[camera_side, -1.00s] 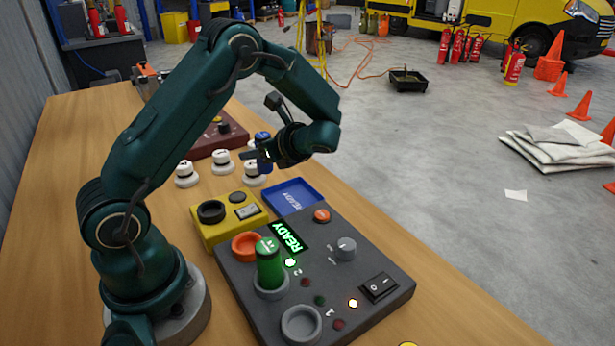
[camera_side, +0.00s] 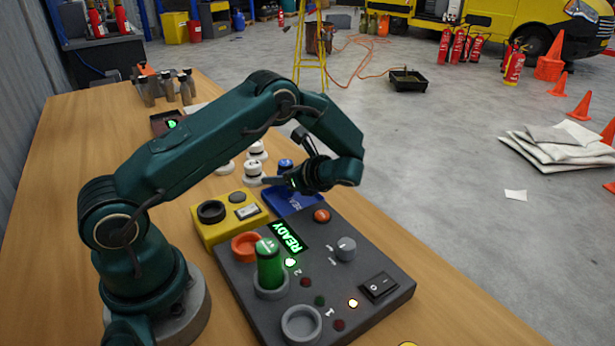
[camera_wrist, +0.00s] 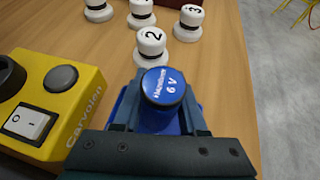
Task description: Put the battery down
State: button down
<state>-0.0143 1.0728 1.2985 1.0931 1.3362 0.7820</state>
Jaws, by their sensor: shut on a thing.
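My gripper (camera_side: 287,181) is shut on a blue battery (camera_wrist: 163,87), whose round top reads "6 V" in the wrist view. In the side view the battery (camera_side: 286,165) shows only its upper part above the fingers; its lower part is hidden. It is upright, over or in the far part of a blue tray (camera_side: 306,204). I cannot tell whether its base touches the tray. A green battery (camera_side: 268,266) stands in a socket of the grey panel (camera_side: 245,303), beside the green READY display. The panel's front socket (camera_side: 300,323) is empty.
White numbered canisters (camera_wrist: 151,43) stand close beyond the battery. A yellow box (camera_side: 228,222) with a black ring and a switch sits left of the tray. A dark red box (camera_side: 165,122) lies farther back. The table's right edge is close to the tray.

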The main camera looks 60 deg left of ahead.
jog(key=shift+f, duration=0.15)
jog(key=shift+c, duration=2.3)
grip_release()
jog(key=shift+r, duration=0.2)
jog(key=v, duration=1.1)
jog(key=shift+d, duration=0.15)
jog(key=s+d+r+n+t+h, duration=0.4)
jog(key=s+d+n+h, duration=0.1)
jog(key=s+n, duration=0.3)
jog(key=s+d+r+n+t+h, duration=0.4)
jog(key=s+d+r+n+h, duration=0.1)
jog(key=s+d+n+h, duration=0.1)
jog(key=shift+s+d+n+h, duration=0.2)
jog(key=shift+s+n+h, duration=0.3)
jog(key=shift+s+n, duration=0.5)
